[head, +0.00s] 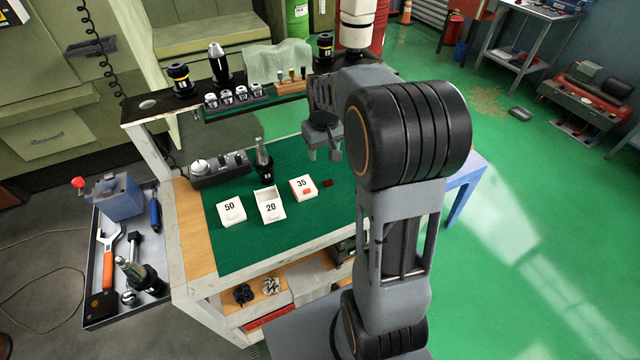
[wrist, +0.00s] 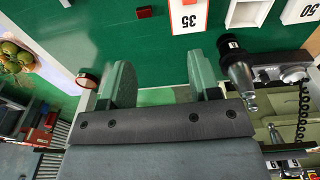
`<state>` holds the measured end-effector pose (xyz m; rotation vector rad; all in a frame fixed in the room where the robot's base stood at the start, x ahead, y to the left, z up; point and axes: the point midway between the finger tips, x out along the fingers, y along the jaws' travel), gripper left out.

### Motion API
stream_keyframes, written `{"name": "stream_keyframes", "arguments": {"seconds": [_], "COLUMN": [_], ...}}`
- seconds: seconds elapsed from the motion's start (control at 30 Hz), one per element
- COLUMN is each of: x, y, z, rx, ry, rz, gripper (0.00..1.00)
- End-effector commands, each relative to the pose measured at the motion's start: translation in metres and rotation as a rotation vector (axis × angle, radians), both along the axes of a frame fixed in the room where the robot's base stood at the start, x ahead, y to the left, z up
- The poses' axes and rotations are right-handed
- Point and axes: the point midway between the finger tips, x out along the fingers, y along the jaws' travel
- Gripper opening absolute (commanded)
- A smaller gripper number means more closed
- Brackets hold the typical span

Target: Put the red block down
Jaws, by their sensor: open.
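A small dark red block (head: 328,183) lies on the green mat (head: 290,225), just right of the white box marked 35 (head: 299,183). It also shows near the top edge of the wrist view (wrist: 144,12). A brighter red piece (head: 307,191) shows at the front of the 35 box. My gripper (head: 323,155) is above the mat, behind the dark red block and the 35 box. In the wrist view, its fingers (wrist: 163,82) are apart with nothing between them. The block is apart from both fingers.
White boxes marked 20 (head: 270,208) and 50 (head: 229,207) stand left of the 35 box. A tool holder with a metal tip (head: 264,160) stands upright behind them. A raised shelf (head: 225,112) holds several tool holders. The front of the mat is clear.

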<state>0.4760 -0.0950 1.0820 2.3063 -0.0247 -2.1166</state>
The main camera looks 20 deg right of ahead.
Motion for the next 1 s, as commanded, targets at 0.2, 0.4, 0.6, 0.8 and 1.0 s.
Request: {"name": "stream_keyframes", "arguments": {"seconds": [0.2,0.4,0.6,0.8,1.0], "x": [-0.063,-0.118,-0.155,-0.171,-0.174], "y": [0.046,0.074,0.089,0.094,0.095], "z": [0.05,0.066,0.067,0.065,0.064], "rx": [-0.01,-0.003,0.01,0.018,0.02], "ry": [-0.123,-0.219,-0.285,-0.314,-0.318], "rz": [0.005,0.005,0.003,0.002,0.002], "gripper": [0.56,0.56,0.56,0.48,0.47]}}
